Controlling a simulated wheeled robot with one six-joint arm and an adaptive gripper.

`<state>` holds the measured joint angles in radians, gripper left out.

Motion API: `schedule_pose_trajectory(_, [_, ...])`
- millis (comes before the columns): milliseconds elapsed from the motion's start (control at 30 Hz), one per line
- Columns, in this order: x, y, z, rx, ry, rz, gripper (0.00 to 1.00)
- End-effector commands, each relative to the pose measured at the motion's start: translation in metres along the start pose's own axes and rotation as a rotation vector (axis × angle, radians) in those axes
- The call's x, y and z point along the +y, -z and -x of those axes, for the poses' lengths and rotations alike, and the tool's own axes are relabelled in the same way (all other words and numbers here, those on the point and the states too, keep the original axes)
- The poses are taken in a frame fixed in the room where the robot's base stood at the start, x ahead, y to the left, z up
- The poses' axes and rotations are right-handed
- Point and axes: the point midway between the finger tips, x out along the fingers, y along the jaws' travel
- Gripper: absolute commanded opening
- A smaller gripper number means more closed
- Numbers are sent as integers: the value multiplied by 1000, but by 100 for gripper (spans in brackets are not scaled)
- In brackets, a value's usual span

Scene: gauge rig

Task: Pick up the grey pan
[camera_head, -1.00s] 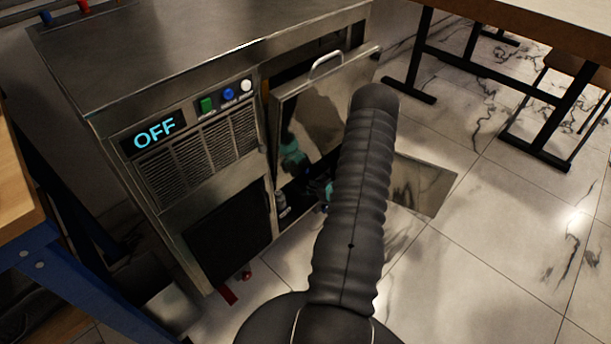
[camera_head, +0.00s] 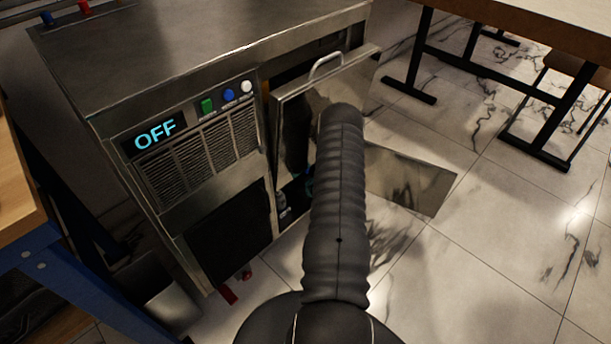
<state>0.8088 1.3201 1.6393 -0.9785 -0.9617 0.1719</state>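A flat grey metal piece (camera_head: 415,183) lies low over the marble floor to the right of my arm. It may be the grey pan, but I cannot tell for sure. My dark ribbed arm hides its left part. My arm reaches forward past the half-open cabinet door. My gripper is almost wholly hidden behind the arm. Only a small teal and dark bit shows at the arm's left edge, low in the cabinet opening, and it may be part of the gripper. I cannot see whether the fingers hold anything.
The steel cabinet (camera_head: 215,60) shows OFF on its display (camera_head: 155,136). Its steel door (camera_head: 300,110) with a bar handle stands tilted open beside my arm. A small bottle (camera_head: 284,210) stands in the opening. A grey bin (camera_head: 173,305) is at lower left.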

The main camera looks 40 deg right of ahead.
Motion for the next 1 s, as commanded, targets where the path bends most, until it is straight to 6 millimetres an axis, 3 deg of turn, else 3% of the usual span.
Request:
schedule_pose_trajectory(167, [0, 0, 0, 0, 0, 0, 30])
schedule_pose_trajectory(300, [0, 0, 0, 0, 0, 0, 0])
schedule_pose_trajectory(1000, [-1, 11, 4, 2, 2, 3, 0])
